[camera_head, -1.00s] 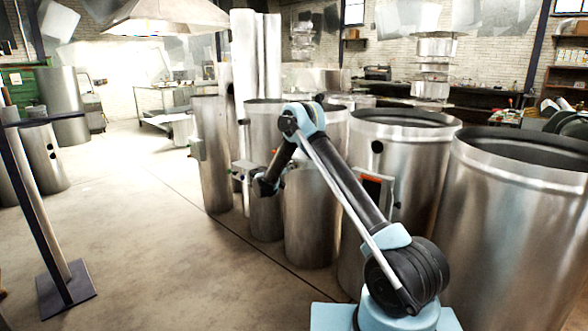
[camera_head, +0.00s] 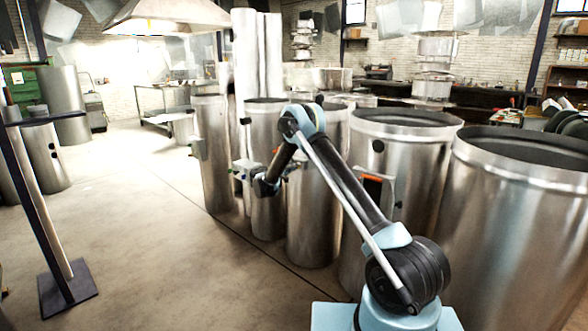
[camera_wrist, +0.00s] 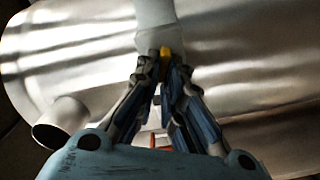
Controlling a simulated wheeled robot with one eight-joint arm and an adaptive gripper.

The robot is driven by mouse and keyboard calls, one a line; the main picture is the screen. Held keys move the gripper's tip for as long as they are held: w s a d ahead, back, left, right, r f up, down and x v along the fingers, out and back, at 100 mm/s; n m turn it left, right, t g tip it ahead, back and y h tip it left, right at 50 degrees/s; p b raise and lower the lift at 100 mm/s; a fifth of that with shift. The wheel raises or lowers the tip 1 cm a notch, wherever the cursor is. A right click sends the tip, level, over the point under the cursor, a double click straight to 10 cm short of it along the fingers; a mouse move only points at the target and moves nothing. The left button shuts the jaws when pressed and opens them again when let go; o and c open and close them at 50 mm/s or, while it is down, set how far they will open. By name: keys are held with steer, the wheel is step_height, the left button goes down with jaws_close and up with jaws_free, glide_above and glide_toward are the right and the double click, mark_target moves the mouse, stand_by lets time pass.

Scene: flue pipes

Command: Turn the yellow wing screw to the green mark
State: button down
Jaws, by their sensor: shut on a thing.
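The yellow wing screw (camera_wrist: 165,53) shows in the wrist view as a small yellow piece between my fingertips. My gripper (camera_wrist: 162,68) is shut on it, with one blue-grey finger on each side. A pale grey fitting (camera_wrist: 155,18) lies just beyond the screw, against a shiny metal pipe (camera_wrist: 70,50). The fingers hide most of the screw, so its angle cannot be told. I cannot make out the green mark in the wrist view. In the head view my arm's end (camera_head: 265,187) is beside the pipes, and the screw cannot be made out.
A short open pipe stub (camera_wrist: 62,122) sticks out at the left in the wrist view. Large upright flue pipes (camera_head: 400,150) stand close along the right of my arm. A dark stand (camera_head: 68,283) is at the left. The floor between is clear.

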steer(key=shift+a, duration=0.2)
steer(key=c, duration=1.7)
jaws_free()
steer(key=shift+d, duration=0.1)
steer(key=shift+v, duration=3.95)
steer(key=shift+f, duration=0.1)
steer(key=shift+c, duration=0.4)
